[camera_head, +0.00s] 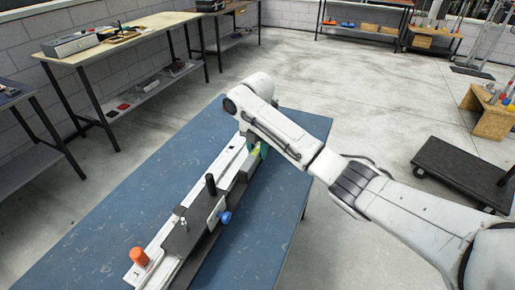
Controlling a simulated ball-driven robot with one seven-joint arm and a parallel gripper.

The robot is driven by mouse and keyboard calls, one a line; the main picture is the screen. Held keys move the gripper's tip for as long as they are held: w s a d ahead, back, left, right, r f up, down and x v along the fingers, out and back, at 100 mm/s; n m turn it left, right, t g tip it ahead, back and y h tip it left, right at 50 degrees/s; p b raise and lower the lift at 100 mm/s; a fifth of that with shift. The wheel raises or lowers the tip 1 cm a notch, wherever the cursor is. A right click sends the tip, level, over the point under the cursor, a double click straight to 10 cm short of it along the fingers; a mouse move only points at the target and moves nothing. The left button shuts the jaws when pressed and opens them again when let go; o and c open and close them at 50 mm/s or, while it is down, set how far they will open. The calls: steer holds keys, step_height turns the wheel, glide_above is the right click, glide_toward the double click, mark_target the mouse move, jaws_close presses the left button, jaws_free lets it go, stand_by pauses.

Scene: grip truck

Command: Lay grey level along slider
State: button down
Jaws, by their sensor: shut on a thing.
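A long white rail (163,241) runs diagonally across the blue bench. A dark grey slider (182,238) with a black upright knob (211,184) and a blue side knob (225,217) sits along it. A grey bar, apparently the level (240,178), lies close along the rail at the slider's far end. My gripper (256,147) is at the bar's far end, shut on it, with green and yellow-green showing there. My arm hides most of the gripper and that end of the bar, so I cannot tell whether the bar rests fully flat.
An orange knob (139,257) stands at the rail's near end. The blue bench top (110,205) is clear on both sides of the rail. A black wheeled platform (462,170) stands on the floor at right. Other workbenches (125,45) line the walls.

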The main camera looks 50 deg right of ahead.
mark_target(258, 149)
steer(key=c, duration=0.7)
jaws_free()
steer(key=shift+o, duration=0.2)
step_height(258, 149, up, 11)
steer(key=p, duration=0.2)
steer(key=shift+a, duration=0.15)
steer(key=shift+s+f, duration=0.15)
steer(key=shift+f, duration=0.05)
